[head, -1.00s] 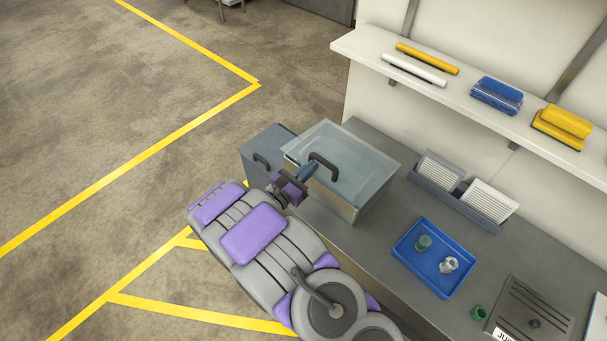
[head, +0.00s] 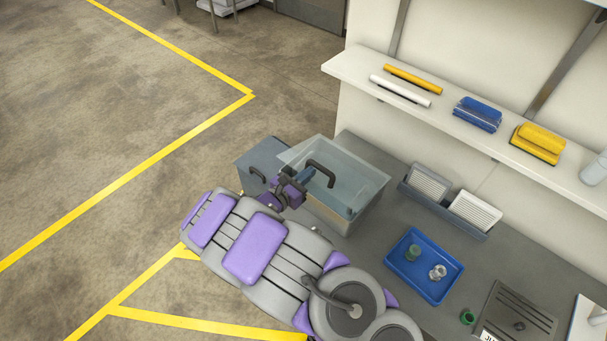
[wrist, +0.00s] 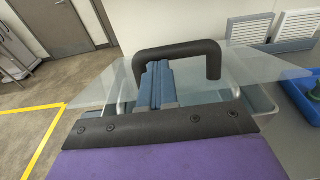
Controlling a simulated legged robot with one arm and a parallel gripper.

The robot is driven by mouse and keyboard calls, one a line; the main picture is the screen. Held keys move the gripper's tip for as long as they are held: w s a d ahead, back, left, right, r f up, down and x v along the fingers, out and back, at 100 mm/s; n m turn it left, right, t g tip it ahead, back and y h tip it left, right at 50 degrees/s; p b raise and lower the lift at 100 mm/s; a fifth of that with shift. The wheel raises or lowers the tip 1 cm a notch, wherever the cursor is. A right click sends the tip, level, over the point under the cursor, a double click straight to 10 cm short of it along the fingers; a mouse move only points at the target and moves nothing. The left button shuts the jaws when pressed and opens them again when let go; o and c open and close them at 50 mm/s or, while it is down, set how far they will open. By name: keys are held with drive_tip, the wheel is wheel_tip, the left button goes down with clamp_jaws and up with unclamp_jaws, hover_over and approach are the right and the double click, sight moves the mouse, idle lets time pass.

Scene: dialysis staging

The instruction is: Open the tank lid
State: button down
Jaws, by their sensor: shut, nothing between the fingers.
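The tank (head: 335,215) is a clear-walled box on the grey bench. Its lid (head: 345,160) is a clear sheet with a dark arched handle (head: 322,169); both also show in the wrist view, the lid (wrist: 235,70) and the handle (wrist: 180,50). The lid sits askew, its left corner sticking out past the tank, and it looks tilted. In the wrist view a tank rim shows below it. My gripper (head: 308,174) has its blue fingers (wrist: 155,78) together and empty, reaching in at the handle. Whether they touch it is unclear.
A grey-blue cabinet (head: 262,165) stands left of the tank. A blue tray (head: 430,285) with small fittings and a rack of white filter panels (head: 440,208) lie to the right. A wall shelf (head: 420,115) overhangs the bench at the back.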

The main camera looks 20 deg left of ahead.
drive_tip(key=shift+w+d+r+g+p, duration=0.15)
drive_tip(key=shift+w+r+p, duration=0.1)
drive_tip(key=shift+r+p, duration=0.35)
drive_tip(key=shift+w+d+r+g+p, duration=0.1)
drive_tip(key=shift+w+r+g+p, duration=0.1)
drive_tip(key=shift+r+p, duration=0.35)
drive_tip(key=w+r+p, duration=0.1)
drive_tip(key=p, duration=0.1)
drive_tip(key=w+d+r+g+y+p, duration=0.1)
drive_tip(key=r+p, duration=0.1)
drive_tip(key=w+r+g+p, duration=0.1)
drive_tip(key=r+p, duration=0.1)
drive_tip(key=shift+d+r+g, duration=0.15)
drive_tip(key=shift+r+g, duration=0.1)
drive_tip(key=w+d+r+g+p, duration=0.1)
drive_tip(key=w+d+r+p, duration=0.2)
drive_tip(key=w+p, duration=0.3)
drive_tip(key=w+d+r+g+y+p, duration=0.1)
drive_tip(key=w+d+r+g+p, duration=0.1)
drive_tip(key=w+p, duration=0.4)
drive_tip(key=shift+w+d+r+y+p, duration=0.3)
drive_tip(key=shift+w+d+r, duration=0.3)
drive_tip(key=shift+w+r, duration=0.9)
drive_tip(key=shift+w+f, duration=0.2)
drive_tip(key=shift+f, duration=0.15)
drive_tip(key=b+v, duration=0.1)
drive_tip(key=v, duration=1.6)
drive_tip(key=shift+d, duration=0.1)
